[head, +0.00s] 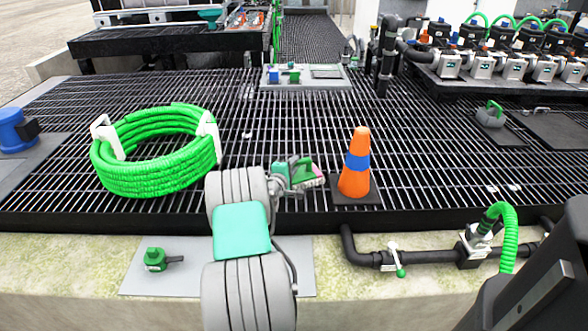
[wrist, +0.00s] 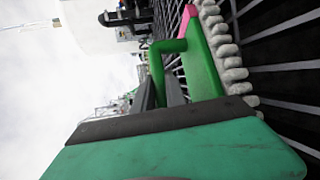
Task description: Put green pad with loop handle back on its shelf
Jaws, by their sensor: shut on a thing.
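The green pad with loop handle (head: 304,174) is held over the metal grating in the head view, left of the orange cone. In the wrist view the green pad (wrist: 203,65) has a loop handle at its left, a pink part at its top end and a row of pale grey lumps along its right side. My gripper (head: 287,178) is shut on it; the dark fingers also show in the wrist view (wrist: 162,90) at the handle. My wrist hides part of the contact. I cannot tell which surface is the pad's shelf.
An orange cone (head: 355,172) stands close right of the pad. A coiled green hose (head: 150,182) lies at left. A grey tray (head: 330,78) with small blue and green parts is at the back. Black pipes (head: 388,55) rise beside it. Bare grating (head: 430,150) lies right of the cone.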

